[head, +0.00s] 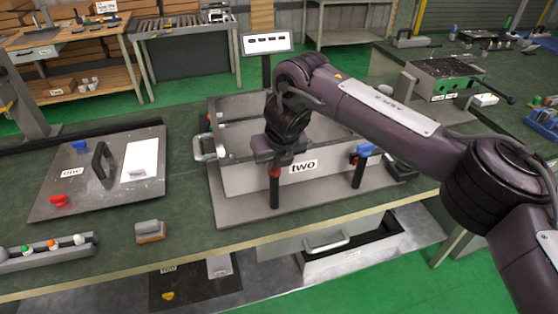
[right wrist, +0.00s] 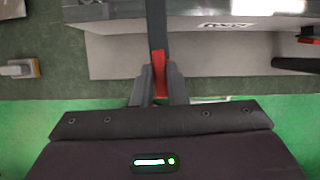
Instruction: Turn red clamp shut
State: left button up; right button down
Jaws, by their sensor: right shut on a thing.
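The grey metal box labelled "two" (head: 240,181) stands on a grey base plate on the green bench. The red clamp (head: 274,172) is at its front wall, left of the label, with a dark handle hanging down. My right gripper (head: 274,168) is at this clamp from above and partly hides it. In the right wrist view, the fingers (right wrist: 158,85) are shut on the red part of the clamp (right wrist: 159,72). A blue clamp (head: 364,150) with a dark handle is on the same front wall, to the right. My left gripper is not in view.
A flat panel labelled "one" (head: 50,200) with a black handle, red and blue knobs lies at left. A small grey and orange block (head: 150,231) lies on the bench front. A small display (head: 266,42) stands behind the box. Bare bench shows between panel and box.

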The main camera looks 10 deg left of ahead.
jog(key=shift+w+r+m, duration=0.1)
jog(key=shift+r+m, duration=0.05)
jog(key=shift+m, duration=0.25)
jog(key=c, duration=1.4)
grip_release()
jog(key=shift+c, duration=0.2)
jog(key=shift+r, duration=0.3)
jog(key=b+v, duration=0.1)
jog(key=v, duration=0.6)
